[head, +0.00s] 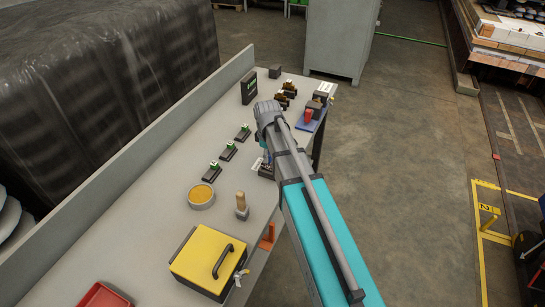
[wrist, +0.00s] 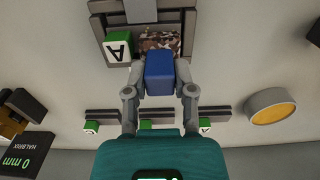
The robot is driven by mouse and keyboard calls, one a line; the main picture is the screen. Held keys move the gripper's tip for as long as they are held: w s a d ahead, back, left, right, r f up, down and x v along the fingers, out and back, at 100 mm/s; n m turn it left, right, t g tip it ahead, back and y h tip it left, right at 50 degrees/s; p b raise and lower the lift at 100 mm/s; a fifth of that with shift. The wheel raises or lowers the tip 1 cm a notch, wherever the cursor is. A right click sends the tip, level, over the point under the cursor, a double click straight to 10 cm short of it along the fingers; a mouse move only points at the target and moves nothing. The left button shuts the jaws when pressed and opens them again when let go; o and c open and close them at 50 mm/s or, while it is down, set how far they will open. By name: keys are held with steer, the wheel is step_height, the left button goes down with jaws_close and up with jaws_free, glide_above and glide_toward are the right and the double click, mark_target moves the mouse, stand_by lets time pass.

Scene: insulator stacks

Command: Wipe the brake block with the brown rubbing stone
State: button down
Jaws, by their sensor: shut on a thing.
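My gripper (wrist: 160,70) is shut on a blue block (wrist: 159,76), one finger on each side of it in the wrist view. A brown speckled piece (wrist: 160,43) shows just beyond the blue block. I cannot tell whether it is part of the held thing or of what lies below. In the head view my arm reaches over the bench's right edge and hides most of this spot; a dark part of the holder (head: 265,172) shows. Contact cannot be judged.
On the bench (head: 150,228), several small holders with green cubes (head: 228,151) stand in a row. A round tan dish (head: 201,195), a wooden-handled tool (head: 241,206) and a yellow box (head: 205,258) are nearer. A blue mat (head: 318,119) holds a red block (head: 308,117) farther off.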

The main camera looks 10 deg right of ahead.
steer(key=shift+w+a, duration=0.25)
steer(key=shift+a, duration=0.1)
steer(key=shift+r, duration=0.1)
steer(key=shift+r+p, duration=2.95)
steer(key=shift+p, duration=0.1)
steer(key=shift+r, duration=0.1)
steer(key=shift+r+p, duration=1.45)
steer(key=shift+p, duration=0.05)
steer(key=shift+s+f, duration=0.1)
